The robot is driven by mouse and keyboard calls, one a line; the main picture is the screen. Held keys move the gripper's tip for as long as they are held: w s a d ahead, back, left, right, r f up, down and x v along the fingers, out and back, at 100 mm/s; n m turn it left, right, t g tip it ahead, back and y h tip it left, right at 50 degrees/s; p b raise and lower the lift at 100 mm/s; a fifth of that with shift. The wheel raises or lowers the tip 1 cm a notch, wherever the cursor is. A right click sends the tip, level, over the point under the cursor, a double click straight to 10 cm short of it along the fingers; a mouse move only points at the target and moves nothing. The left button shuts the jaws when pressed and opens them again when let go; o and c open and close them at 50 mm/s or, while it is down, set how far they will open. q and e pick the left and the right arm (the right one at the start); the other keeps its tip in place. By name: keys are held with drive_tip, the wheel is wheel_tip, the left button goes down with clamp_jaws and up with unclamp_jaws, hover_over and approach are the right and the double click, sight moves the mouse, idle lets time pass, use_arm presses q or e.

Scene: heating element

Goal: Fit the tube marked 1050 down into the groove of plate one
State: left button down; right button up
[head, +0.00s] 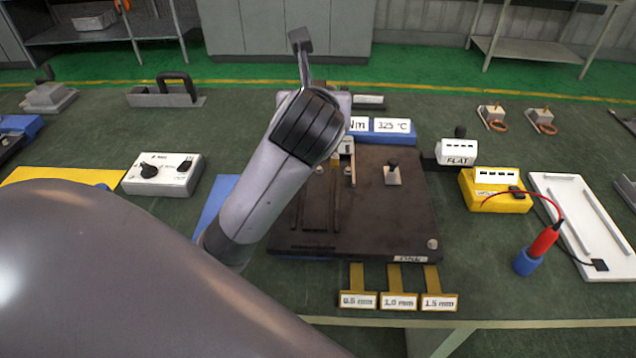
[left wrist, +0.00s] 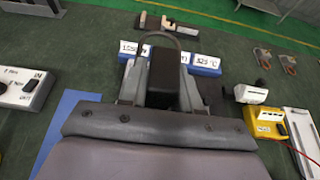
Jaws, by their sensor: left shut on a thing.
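Plate one (head: 400,222) is a dark slab marked ONE on its front edge, in the middle of the table. Long dark groove lines run front to back on its left part; my left arm covers its left edge. My left gripper (head: 345,152) is over the plate's back left part, mostly hidden behind my wrist. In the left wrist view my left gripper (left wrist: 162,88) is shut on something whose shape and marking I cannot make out. I cannot make out the tube marked 1050 in either view. My right gripper is not in view.
A blue block with white labels (head: 382,136), one reading 325 °C, stands behind the plate. A small knobbed block (head: 392,175) sits on the plate. Thickness tabs (head: 398,300) stick out in front. A yellow meter (head: 495,192) and red probe (head: 545,240) stand right.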

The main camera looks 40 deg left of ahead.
use_arm(q)
drive_tip(key=b, duration=0.1)
hover_over(318, 196)
drive_tip(key=f, duration=1.3)
drive_tip(key=shift+w+a+f, duration=0.1)
drive_tip(key=shift+w+a, duration=0.05)
drive_tip(key=shift+w, duration=0.05)
wheel_tip(318, 196, down, 5)
drive_tip(key=shift+r+b, duration=0.15)
drive_tip(key=shift+b, duration=0.4)
drive_tip(key=c, duration=0.8)
unclamp_jaws()
drive_tip(key=shift+f, duration=0.2)
drive_tip(key=shift+s+r, duration=0.15)
drive_tip(key=shift+r, duration=0.1)
drive_tip(key=p+v, duration=0.1)
drive_tip(key=v, duration=1)
drive_tip(key=shift+s+r, duration=0.15)
drive_tip(key=shift+s, duration=0.15)
